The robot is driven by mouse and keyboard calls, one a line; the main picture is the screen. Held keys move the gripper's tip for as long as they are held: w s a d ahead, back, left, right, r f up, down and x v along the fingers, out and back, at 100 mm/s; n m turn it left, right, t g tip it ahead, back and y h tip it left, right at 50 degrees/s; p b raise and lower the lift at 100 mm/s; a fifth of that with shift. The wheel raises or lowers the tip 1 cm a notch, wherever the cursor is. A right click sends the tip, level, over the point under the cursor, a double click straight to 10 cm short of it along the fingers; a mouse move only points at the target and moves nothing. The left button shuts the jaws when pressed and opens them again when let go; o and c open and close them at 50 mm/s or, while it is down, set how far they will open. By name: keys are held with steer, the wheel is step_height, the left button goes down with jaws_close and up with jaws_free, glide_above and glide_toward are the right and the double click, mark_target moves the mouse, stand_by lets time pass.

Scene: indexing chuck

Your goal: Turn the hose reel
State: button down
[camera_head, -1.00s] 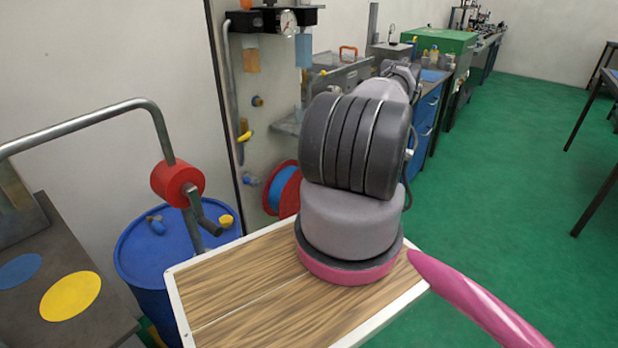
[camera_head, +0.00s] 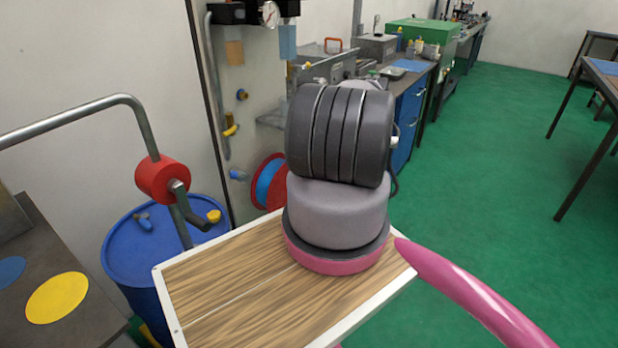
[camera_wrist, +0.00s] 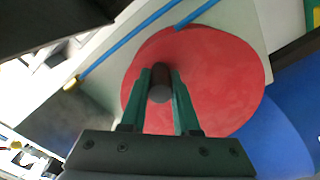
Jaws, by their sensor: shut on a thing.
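The hose reel (camera_head: 256,192) has red side discs with blue hose wound between them. It is mounted low on the wall panel, and my arm covers its right part in the head view. In the wrist view its red disc (camera_wrist: 230,85) fills the middle. My gripper (camera_wrist: 160,90) has its green fingers on both sides of a dark round crank knob (camera_wrist: 160,92) that stands out from the disc, and is shut on it. The gripper itself is hidden behind my arm in the head view.
A blue drum (camera_head: 130,245) stands left of the reel, with a red valve-like part (camera_head: 160,178) on a bent pipe above it. A workbench with blue drawers (camera_head: 408,115) runs behind my arm.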

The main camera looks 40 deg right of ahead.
steer(key=shift+s+a+f+m, duration=0.1)
steer(key=shift+a+f+m, duration=0.05)
steer(key=shift+f+m, duration=0.8)
steer(key=shift+s+a+f+m, duration=0.1)
steer(key=shift+a+f+m, duration=0.1)
steer(key=shift+f+m, duration=0.8)
steer(key=shift+s+a+f+m, duration=0.15)
steer(key=shift+f+m, duration=0.35)
steer(key=shift+m, duration=0.85)
steer(key=c, duration=0.6)
jaws_free()
steer(key=shift+w, duration=0.1)
steer(key=shift+c, duration=0.2)
steer(key=v, duration=1)
steer(key=shift+s, duration=0.4)
steer(key=shift+d, duration=0.15)
